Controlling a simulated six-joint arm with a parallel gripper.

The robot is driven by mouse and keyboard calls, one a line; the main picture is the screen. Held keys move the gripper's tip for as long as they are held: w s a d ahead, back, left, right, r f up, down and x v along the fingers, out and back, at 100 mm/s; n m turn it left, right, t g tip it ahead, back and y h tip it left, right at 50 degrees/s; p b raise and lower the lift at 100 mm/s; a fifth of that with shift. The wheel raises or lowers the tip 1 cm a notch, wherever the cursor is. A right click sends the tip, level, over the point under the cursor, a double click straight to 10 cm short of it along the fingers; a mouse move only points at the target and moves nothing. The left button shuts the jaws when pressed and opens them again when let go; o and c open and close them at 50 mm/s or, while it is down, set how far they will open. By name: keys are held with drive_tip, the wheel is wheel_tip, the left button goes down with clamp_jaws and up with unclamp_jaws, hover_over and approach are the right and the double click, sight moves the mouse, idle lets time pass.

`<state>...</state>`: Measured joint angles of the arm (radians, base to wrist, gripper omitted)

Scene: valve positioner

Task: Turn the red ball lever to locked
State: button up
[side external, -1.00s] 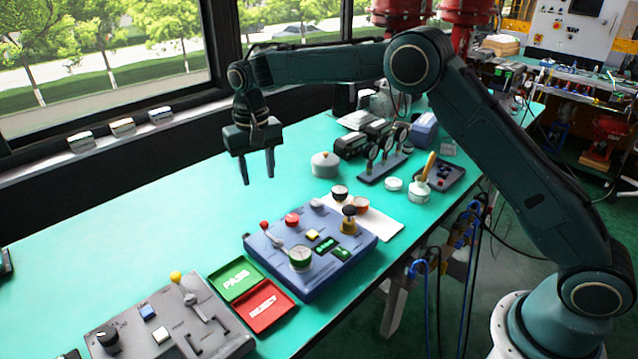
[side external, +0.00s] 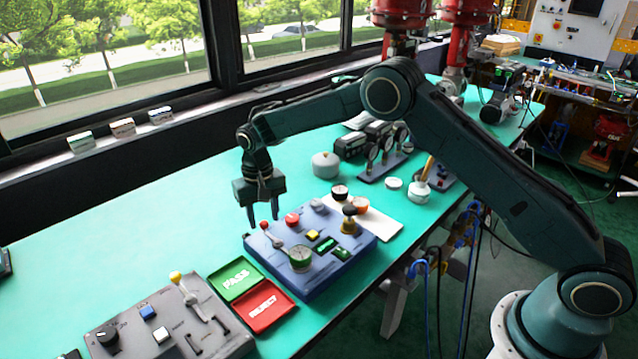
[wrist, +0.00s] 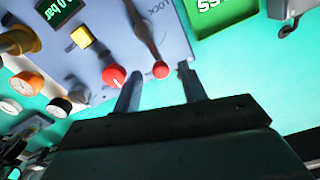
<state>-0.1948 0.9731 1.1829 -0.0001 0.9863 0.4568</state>
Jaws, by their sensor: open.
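The red ball lever (side external: 265,226) stands at the back left corner of the blue valve panel (side external: 322,278). In the wrist view its red ball (wrist: 160,70) lies between my two fingers, with its dark arm running up toward lettering that reads in part "LOCK". My gripper (side external: 264,220) is open, pointing down just above and behind the ball. The fingers also show in the wrist view (wrist: 160,88), apart and holding nothing. I cannot tell whether a finger touches the ball. A red knob (side external: 292,219) sits beside the lever on the panel, close to one finger in the wrist view.
Green PASS (side external: 234,279) and red REJECT (side external: 263,305) trays lie left of the panel. A grey panel (side external: 170,325) with a yellow ball lever (side external: 176,277) is at front left.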

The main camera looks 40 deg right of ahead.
drive_tip(key=shift+f, duration=0.65)
clamp_jaws()
